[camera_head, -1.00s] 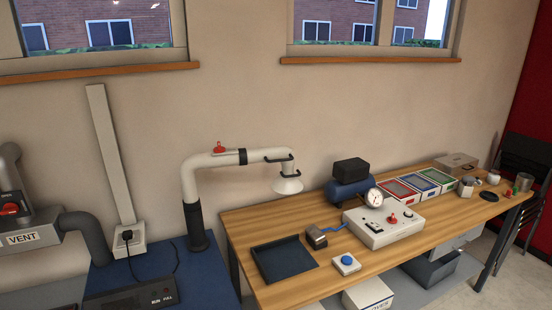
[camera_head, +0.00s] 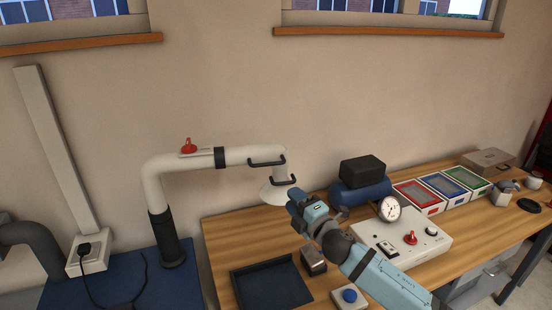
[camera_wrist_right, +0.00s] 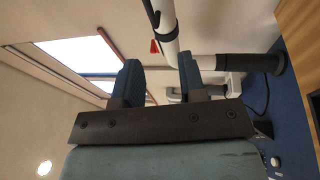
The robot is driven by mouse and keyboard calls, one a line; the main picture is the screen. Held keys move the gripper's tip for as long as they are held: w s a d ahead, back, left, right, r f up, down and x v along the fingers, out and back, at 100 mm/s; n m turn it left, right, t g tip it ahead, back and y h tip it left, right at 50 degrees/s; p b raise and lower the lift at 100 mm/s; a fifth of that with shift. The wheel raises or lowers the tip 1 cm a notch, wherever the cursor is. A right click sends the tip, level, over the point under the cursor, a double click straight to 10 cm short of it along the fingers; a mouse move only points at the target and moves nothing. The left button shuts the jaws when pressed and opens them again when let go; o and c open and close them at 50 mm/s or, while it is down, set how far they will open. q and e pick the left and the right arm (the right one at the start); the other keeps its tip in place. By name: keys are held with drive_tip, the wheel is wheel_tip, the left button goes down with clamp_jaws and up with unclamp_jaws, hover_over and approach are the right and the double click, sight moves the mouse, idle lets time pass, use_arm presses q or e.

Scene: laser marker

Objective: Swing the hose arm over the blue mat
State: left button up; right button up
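The white hose arm (camera_head: 205,162) rises from a black base, runs right along the wall and ends in a downward flared hood (camera_head: 275,192). It has a red lever (camera_head: 188,147) and two black handles, one on the pipe (camera_head: 266,162) and one by the hood (camera_head: 284,181). My right gripper (camera_head: 298,202) is open and empty, just right of the hood. The right wrist view shows its fingers (camera_wrist_right: 158,75) apart, with the hose arm (camera_wrist_right: 210,62) beyond them. My left gripper is out of view.
A blue tank with a black top (camera_head: 362,171), a gauge (camera_head: 389,209) and a control box (camera_head: 405,236) stand between hood and mats. A dark tray (camera_head: 270,287) lies in front.

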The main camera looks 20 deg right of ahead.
sight(267, 165)
drive_tip(key=shift+n, duration=0.3)
drive_tip(key=x, duration=0.5)
drive_tip(key=r+p+x, duration=0.1)
drive_tip(key=x, duration=0.3)
drive_tip(key=p+x, duration=0.1)
drive_tip(key=x, duration=0.4)
drive_tip(key=shift+w+d+r, duration=0.2)
drive_tip(key=shift+w+r, duration=0.1)
clamp_jaws()
